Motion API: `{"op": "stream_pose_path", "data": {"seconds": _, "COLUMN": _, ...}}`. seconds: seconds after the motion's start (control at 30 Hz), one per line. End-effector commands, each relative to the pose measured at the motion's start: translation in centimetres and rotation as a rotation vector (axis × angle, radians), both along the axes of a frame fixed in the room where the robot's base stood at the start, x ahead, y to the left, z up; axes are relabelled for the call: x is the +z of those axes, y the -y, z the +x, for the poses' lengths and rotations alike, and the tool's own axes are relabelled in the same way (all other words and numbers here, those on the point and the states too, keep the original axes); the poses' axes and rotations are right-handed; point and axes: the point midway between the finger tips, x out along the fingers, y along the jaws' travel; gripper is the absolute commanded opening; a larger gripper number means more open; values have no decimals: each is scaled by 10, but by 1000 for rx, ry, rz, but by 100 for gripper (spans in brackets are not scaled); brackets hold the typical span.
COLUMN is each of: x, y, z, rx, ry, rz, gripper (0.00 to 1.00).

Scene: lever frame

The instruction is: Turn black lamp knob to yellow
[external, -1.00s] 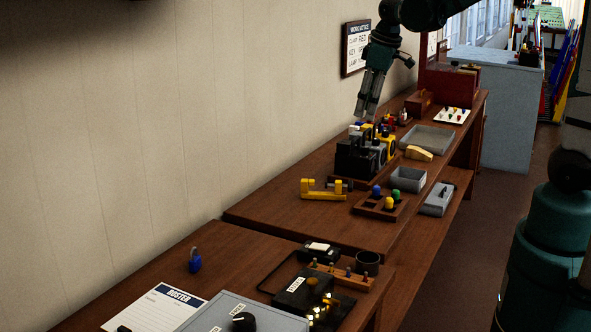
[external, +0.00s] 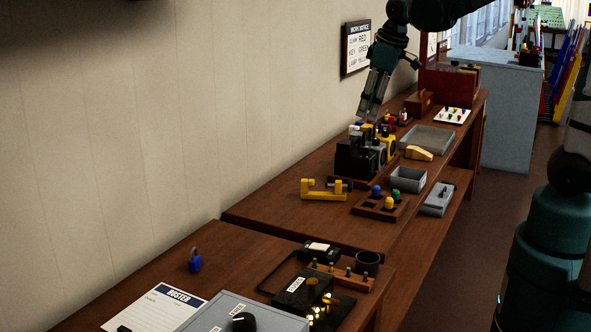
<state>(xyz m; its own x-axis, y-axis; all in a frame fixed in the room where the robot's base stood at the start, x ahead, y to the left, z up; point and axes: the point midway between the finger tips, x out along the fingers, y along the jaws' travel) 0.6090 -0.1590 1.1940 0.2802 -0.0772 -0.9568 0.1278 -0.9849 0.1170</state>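A black lamp-like unit (external: 355,160) stands at the front left of a tight cluster on the far bench. Grey and yellow units (external: 387,146) stand beside and behind it. Small coloured and pale parts sit on top of the cluster; the knob on the black unit is too small to make out. My gripper (external: 369,116) points down from above, just over the back of the cluster, tilted slightly. I cannot tell whether it touches anything or how far its fingers are apart. A wall notice (external: 356,47) reads in part "LAMP YELLOW".
A yellow clamp (external: 323,195), a wooden tray (external: 360,206) with coloured knobs, and grey bins (external: 408,179) lie in front of the cluster. A grey tray (external: 427,138) is to its right. The near bench holds a grey panel with a black knob (external: 244,321).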

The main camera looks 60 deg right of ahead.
Motion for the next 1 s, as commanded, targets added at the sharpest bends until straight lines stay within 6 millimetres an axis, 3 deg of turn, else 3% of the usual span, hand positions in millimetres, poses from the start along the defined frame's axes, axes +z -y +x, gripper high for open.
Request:
{"op": "stream_pose_path", "data": {"seconds": 0.37, "x": -5, "y": 22, "z": 16, "rx": 3, "ry": -33, "rz": 0, "gripper": 33}}
{"op": "stream_pose_path", "data": {"seconds": 1.0, "x": -50, "y": 122, "z": 67, "rx": 29, "ry": -172, "rz": 22, "gripper": 33}}
